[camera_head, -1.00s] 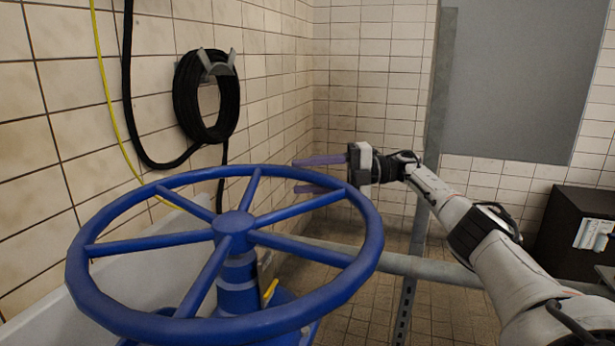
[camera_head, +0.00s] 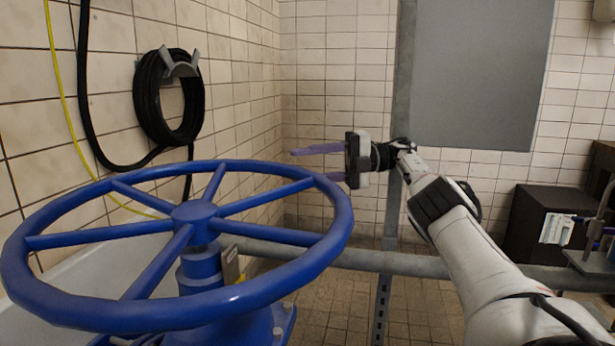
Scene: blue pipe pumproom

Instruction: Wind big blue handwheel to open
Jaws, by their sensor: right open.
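The big blue handwheel (camera_head: 338,222) lies nearly flat on its blue valve stem at the left and front of the head view. Its rim, spokes and hub (camera_head: 194,211) are in plain sight. My right gripper (camera_head: 292,164) is behind the wheel's far right rim, with its purple fingers pointing left. The fingers are apart with nothing between them. The lower finger is partly hidden by the rim, and I cannot tell whether it touches. My left gripper is not in view.
A grey horizontal pipe (camera_head: 400,263) and an upright metal post (camera_head: 391,205) stand behind the wheel and my right arm. A black hose coil (camera_head: 150,105) hangs on the left tiled wall. A dark cabinet (camera_head: 527,215) stands at right.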

